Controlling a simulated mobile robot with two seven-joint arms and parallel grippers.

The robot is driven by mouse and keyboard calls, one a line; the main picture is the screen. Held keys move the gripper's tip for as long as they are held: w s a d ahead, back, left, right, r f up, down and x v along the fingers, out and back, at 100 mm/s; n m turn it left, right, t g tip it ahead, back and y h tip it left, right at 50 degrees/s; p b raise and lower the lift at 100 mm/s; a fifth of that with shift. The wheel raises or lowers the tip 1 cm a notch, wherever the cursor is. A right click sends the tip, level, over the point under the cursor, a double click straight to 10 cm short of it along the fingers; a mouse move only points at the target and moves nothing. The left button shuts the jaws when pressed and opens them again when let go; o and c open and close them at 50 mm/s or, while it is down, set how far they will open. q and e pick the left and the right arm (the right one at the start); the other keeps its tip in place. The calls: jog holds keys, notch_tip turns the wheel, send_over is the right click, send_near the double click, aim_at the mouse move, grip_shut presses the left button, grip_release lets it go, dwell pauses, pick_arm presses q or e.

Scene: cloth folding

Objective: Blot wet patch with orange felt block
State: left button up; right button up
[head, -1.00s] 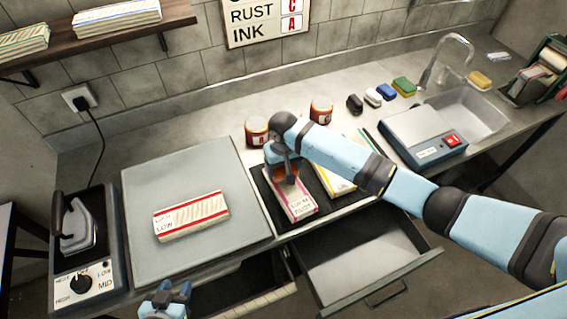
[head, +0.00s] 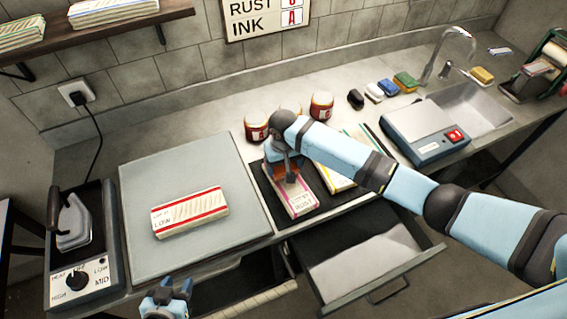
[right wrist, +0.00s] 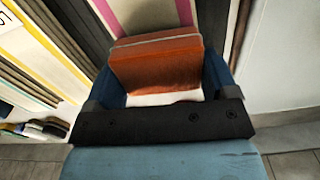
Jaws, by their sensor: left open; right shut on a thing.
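The orange felt block (right wrist: 158,64) is held between the fingers of my right gripper (right wrist: 165,80) in the right wrist view. In the head view my right gripper (head: 286,168) is over a folded cloth with a pink stripe and a RUST label (head: 300,203), on a dark tray. The block is mostly hidden there by my gripper and arm. Whether the block touches the cloth, and any wet patch, cannot be told. My left gripper (head: 168,292) is open and empty at the bottom edge, in front of the counter.
A red-striped folded cloth (head: 190,213) lies on a grey board (head: 180,165). An iron (head: 72,222) stands at the left. Two red jars (head: 321,106) stand behind the tray. An open drawer (head: 370,262) juts out below. A device with a red switch (head: 425,132) sits near the sink (head: 475,108).

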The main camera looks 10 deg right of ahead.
jog(key=shift+f, duration=0.5)
dwell(0.3)
jog(key=shift+s+f+p, duration=0.15)
jog(key=shift+f+p, duration=0.05)
jog(key=shift+p, duration=0.15)
dwell(2.0)
jog(key=shift+r, duration=0.1)
notch_tip(320, 180, up, 3)
jog(key=p, duration=0.3)
jog(key=shift+r, duration=2.05)
